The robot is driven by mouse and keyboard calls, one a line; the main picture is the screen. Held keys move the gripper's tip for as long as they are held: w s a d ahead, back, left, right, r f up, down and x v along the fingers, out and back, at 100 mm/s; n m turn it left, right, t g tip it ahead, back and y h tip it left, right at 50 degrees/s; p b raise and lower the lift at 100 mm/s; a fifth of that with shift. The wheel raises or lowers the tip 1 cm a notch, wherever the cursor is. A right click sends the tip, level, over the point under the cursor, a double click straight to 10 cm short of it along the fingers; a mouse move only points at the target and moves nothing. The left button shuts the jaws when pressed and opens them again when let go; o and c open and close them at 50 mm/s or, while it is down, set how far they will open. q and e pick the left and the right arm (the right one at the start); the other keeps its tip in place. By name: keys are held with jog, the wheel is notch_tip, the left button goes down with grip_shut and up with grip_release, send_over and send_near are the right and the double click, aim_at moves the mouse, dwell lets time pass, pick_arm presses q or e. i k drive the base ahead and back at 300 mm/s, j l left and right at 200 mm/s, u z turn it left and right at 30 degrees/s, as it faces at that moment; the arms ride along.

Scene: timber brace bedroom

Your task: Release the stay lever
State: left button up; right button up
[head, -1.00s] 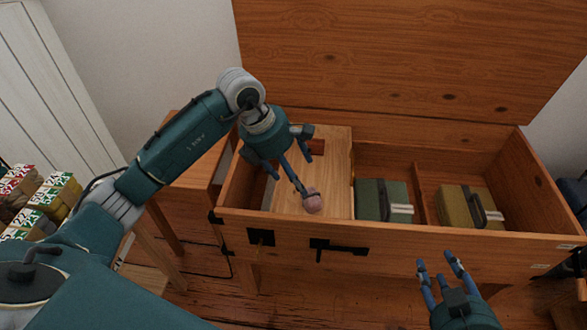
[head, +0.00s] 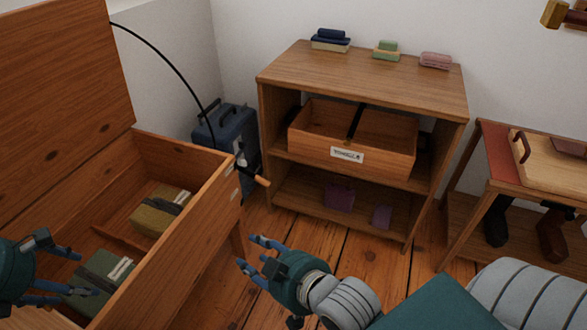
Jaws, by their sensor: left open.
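A small lever with a wooden grip (head: 262,181) sticks out beside the right end of the open wooden chest (head: 215,210); I take it for the stay lever. A thin black curved line (head: 172,58) runs from the raised lid (head: 60,90) down toward the blue case behind the lever. My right gripper (head: 253,254) is below the lever, apart from it, its fingers spread and empty. My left gripper (head: 70,272) is at the left edge over the chest, with its fingers apart, partly cut off by the frame.
A green box (head: 97,275) and an olive box (head: 157,210) lie in the chest. The blue case (head: 228,130) stands behind the chest. A wooden shelf unit (head: 365,80) with a labelled drawer stands at the back. A side table (head: 497,150) is at right. Floor between is clear.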

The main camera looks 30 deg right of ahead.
aim_at(262, 181)
jog(key=z, duration=0.65)
